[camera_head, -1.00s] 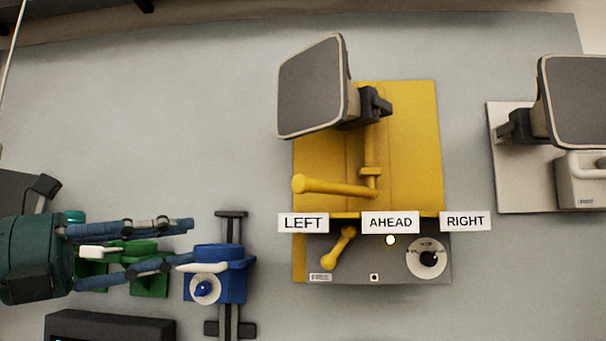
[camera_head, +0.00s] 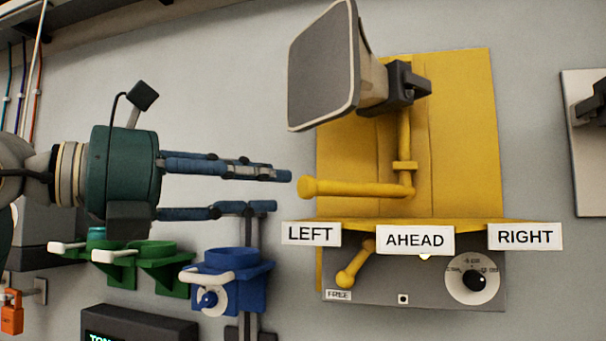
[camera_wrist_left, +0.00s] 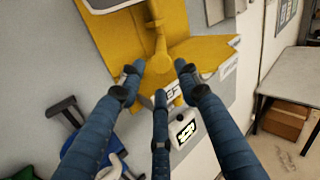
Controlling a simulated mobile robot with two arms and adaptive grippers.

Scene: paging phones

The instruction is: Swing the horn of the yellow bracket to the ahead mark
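The yellow bracket (camera_head: 465,130) is fixed to the wall and carries a grey horn (camera_head: 322,70) whose face is turned to the left. A yellow bar handle (camera_head: 350,188) with a round knob sticks out left from the post, above the LEFT label (camera_head: 311,233). The AHEAD label (camera_head: 415,240) and RIGHT label (camera_head: 525,236) are to its right. My left gripper (camera_head: 283,191) is open and empty, its fingertips just left of the knob. In the left wrist view the knob (camera_wrist_left: 160,63) lies ahead, between the spread fingers (camera_wrist_left: 160,80). My right gripper is not visible.
Below the bracket is a grey panel with a yellow lever (camera_head: 354,264) and a dial (camera_head: 473,279). A blue clamp (camera_head: 245,280) and green holders (camera_head: 158,266) are under my left gripper. A dark display box (camera_head: 140,325) is lower left. Another plate (camera_head: 585,150) is at right.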

